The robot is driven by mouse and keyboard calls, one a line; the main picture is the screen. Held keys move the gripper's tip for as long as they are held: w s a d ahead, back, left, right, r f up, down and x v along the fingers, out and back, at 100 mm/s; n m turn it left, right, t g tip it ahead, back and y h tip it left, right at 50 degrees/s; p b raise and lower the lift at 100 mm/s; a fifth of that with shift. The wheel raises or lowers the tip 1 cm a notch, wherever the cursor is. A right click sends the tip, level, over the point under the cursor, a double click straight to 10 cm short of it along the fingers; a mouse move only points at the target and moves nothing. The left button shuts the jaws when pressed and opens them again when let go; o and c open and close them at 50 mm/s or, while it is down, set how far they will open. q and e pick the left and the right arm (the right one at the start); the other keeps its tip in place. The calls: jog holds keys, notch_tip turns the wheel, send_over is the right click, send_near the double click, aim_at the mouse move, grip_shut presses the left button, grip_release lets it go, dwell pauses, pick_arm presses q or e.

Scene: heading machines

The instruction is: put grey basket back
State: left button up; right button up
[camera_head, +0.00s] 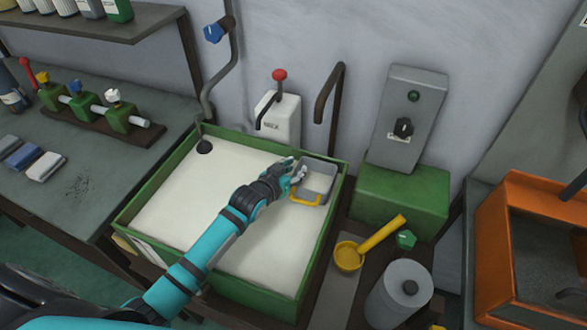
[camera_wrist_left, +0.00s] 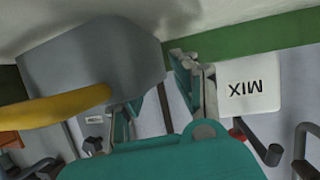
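The grey basket (camera_head: 319,179) is a small open box with a yellow handle (camera_head: 306,196) on its near side. It is at the far right corner of the green tank (camera_head: 325,232), which is filled with a pale surface. My left gripper (camera_head: 297,171) is at the basket's left side, its fingers apart. In the left wrist view the basket (camera_wrist_left: 92,58) and its yellow handle fill the left part. The left gripper (camera_wrist_left: 158,92) shows one finger partly hidden by the basket and the other beyond its edge. Contact is unclear. My right gripper is out of view.
A white box with a red-knobbed lever (camera_head: 280,118) stands behind the tank. A grey control box (camera_head: 408,115) on a green block is to the right. A yellow ladle (camera_head: 349,256) and a grey canister (camera_head: 399,293) are at the tank's right. An orange bin (camera_head: 490,255) stands farther right.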

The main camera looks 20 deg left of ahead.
pick_arm(q)
jog(key=shift+r, duration=0.2)
jog(key=shift+s, duration=0.3)
jog(key=v, duration=1.1)
jog(key=shift+r+b, duration=0.2)
jog(key=shift+b, duration=0.2)
jog(key=shift+s+a, duration=0.1)
dwell(1.2)
